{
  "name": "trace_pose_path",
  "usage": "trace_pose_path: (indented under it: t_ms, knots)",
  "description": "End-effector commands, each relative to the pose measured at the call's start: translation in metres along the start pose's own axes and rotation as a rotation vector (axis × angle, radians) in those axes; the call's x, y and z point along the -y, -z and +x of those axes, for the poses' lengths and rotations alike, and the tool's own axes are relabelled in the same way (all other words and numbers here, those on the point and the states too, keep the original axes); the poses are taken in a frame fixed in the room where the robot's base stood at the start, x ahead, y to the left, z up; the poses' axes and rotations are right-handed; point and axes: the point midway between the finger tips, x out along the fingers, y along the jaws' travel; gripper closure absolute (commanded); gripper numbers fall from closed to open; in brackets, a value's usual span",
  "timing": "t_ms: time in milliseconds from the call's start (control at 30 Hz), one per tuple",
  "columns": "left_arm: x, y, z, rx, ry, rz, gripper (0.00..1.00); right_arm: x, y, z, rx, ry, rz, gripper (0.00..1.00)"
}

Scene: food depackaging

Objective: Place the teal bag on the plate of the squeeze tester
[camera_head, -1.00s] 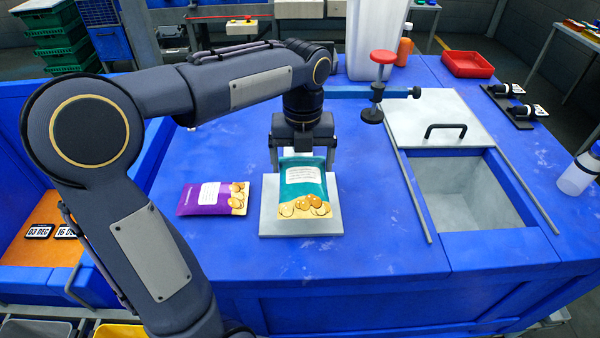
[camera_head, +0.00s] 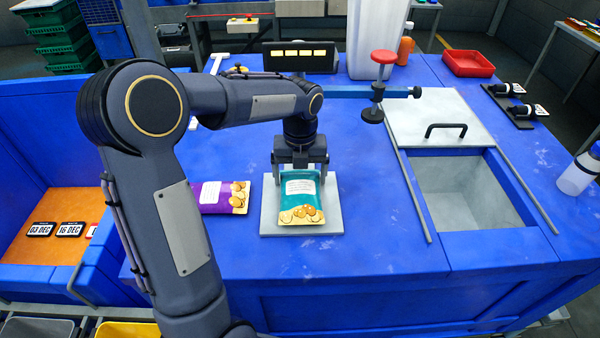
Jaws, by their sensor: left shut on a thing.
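The teal bag (camera_head: 299,196) has a white label and round golden pictures near its lower end. My left gripper (camera_head: 300,167) is shut on the bag's far end. The bag lies over the pale grey plate (camera_head: 333,222), its near end close to the plate's front edge. I cannot tell whether all of its underside touches the plate. The squeeze tester's blue arm with a red knob (camera_head: 383,57) and a black disc (camera_head: 373,114) stands behind and to the right of the plate. My right gripper is not in view.
A purple bag (camera_head: 213,196) lies left of the plate, partly behind my left arm. A sunken bin (camera_head: 462,190) with a handled lid (camera_head: 445,130) is at the right. A display (camera_head: 300,58) with yellow segments stands behind. The blue table is clear in front of the plate.

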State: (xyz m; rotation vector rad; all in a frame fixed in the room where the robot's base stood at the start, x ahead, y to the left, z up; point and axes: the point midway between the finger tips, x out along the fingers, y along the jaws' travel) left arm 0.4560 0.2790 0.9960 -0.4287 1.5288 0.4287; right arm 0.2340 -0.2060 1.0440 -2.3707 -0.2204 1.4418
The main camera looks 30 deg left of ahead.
Motion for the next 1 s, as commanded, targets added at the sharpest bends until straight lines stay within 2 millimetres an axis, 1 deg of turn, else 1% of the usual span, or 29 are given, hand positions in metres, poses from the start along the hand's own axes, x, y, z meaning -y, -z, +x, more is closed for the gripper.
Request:
trace_pose_path:
  t_ms: [100,133,200,433,567,667,900,1000]
  knots:
    - [0.0,0.0,0.004,0.0,0.0,0.0,0.37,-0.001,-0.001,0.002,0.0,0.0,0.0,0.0]
    - [0.0,0.0,0.003,0.0,0.0,0.0,0.07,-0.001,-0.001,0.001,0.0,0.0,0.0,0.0]
    - [0.0,0.0,0.003,0.0,0.0,0.0,0.0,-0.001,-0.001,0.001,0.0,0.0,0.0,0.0]
    - [0.0,0.0,0.001,0.0,0.0,0.0,0.0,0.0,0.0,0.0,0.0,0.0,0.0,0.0]
    - [0.0,-0.001,-0.009,0.003,0.002,0.0,0.0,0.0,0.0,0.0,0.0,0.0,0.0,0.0]
    - [0.0,-0.001,-0.027,0.004,0.003,-0.001,0.0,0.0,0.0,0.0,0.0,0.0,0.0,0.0]
    - [0.001,-0.001,-0.08,0.004,0.003,-0.001,0.0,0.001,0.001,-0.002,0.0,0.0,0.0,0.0]
    - [0.001,-0.001,-0.098,0.003,0.003,-0.001,0.0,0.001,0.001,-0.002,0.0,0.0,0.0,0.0]
